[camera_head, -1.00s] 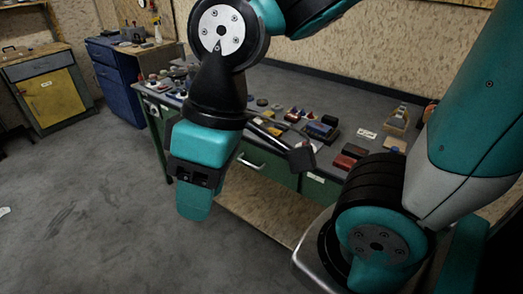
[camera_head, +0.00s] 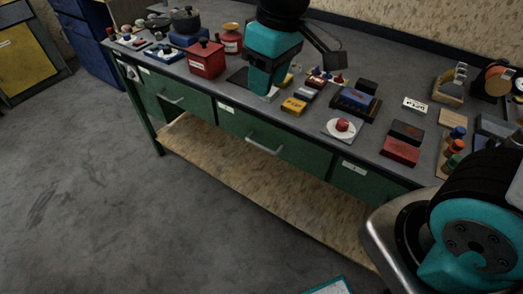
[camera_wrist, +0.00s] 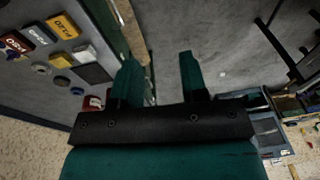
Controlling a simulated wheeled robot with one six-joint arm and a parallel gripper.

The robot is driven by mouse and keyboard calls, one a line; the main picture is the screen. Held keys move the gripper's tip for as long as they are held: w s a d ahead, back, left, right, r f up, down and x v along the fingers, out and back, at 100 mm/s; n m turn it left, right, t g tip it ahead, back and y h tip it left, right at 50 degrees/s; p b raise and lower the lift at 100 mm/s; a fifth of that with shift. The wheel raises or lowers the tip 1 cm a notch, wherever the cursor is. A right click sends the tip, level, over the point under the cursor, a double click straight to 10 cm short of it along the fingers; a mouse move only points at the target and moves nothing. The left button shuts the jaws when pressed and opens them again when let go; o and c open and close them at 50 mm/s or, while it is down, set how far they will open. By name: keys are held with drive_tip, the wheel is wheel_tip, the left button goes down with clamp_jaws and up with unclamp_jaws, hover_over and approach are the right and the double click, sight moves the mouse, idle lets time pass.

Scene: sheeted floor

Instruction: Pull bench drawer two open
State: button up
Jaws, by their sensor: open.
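The green bench's front has several drawers. The middle drawer (camera_head: 290,142) is shut, with a pale bar handle (camera_head: 264,147) and a small label at its upper left that I cannot read. The left drawer (camera_head: 185,103) has a similar handle and is also shut. A right drawer (camera_head: 366,183) is partly hidden by my arm. My gripper (camera_head: 264,90) appears in front of the bench top, above and apart from the middle handle. In the wrist view my gripper (camera_wrist: 160,72) has its two teal fingers apart with nothing between them.
The bench top (camera_head: 210,90) holds a red box (camera_head: 206,59), yellow and blue blocks, a white saucer (camera_head: 344,130) and other small items. A wooden shelf (camera_head: 230,172) runs below the drawers.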

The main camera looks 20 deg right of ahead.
sight(258, 145)
drive_tip(key=w+f+h+b, duration=0.3)
drive_tip(key=w+f+b, duration=0.4)
drive_tip(key=w+f, duration=0.9)
drive_tip(key=d+f, duration=0.1)
drive_tip(key=f, duration=0.5)
drive_tip(key=d+f, duration=0.1)
drive_tip(key=f, duration=0.5)
drive_tip(key=d+f, duration=0.1)
drive_tip(key=f, duration=0.6)
drive_tip(key=shift+w+d, duration=0.2)
drive_tip(key=shift+d, duration=0.15)
clamp_jaws()
